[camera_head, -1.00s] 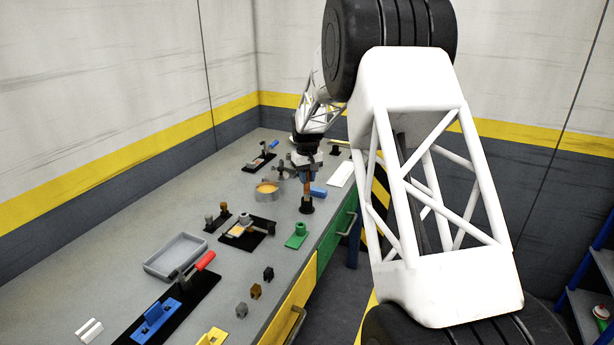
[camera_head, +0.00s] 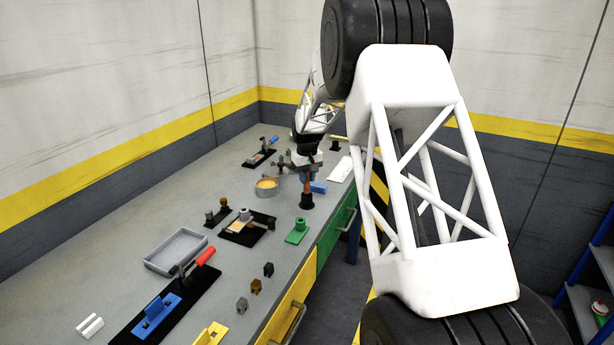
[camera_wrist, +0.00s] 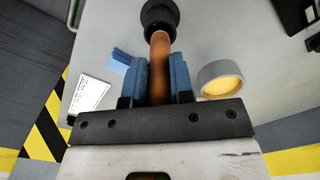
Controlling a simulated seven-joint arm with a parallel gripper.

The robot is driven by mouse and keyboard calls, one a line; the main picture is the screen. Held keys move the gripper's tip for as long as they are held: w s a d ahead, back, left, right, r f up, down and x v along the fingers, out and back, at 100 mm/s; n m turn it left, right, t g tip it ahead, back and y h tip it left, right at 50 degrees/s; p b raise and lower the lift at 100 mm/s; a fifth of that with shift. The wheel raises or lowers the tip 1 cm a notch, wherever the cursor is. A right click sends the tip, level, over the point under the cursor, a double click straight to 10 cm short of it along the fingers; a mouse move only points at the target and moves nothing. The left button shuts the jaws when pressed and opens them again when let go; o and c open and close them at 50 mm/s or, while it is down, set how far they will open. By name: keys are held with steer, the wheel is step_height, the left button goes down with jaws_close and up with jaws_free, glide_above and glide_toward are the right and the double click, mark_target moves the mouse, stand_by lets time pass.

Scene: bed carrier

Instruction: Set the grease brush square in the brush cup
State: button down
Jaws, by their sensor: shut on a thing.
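The grease brush (camera_wrist: 160,66) has an orange-brown round handle. My gripper (camera_wrist: 160,82) is shut on that handle, with a blue finger on each side. In the head view the brush (camera_head: 307,188) stands roughly upright under my gripper (camera_head: 306,177). The black brush cup (camera_head: 306,201) is directly below it on the bench, and the brush's lower end meets the cup's mouth. The cup (camera_wrist: 158,9) also shows at the top of the wrist view. The bristle end is hidden, so how deep and how square it sits cannot be told.
A grey round dish of yellow-orange grease (camera_head: 267,185) stands left of the cup. A blue block (camera_head: 318,187) lies close behind to the right. A green block (camera_head: 297,232) is in front. A white card (camera_head: 340,169) lies near the bench's right edge.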

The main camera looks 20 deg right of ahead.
steer(key=shift+f, duration=0.25)
steer(key=c, duration=0.9)
jaws_free()
steer(key=shift+r, duration=3.9)
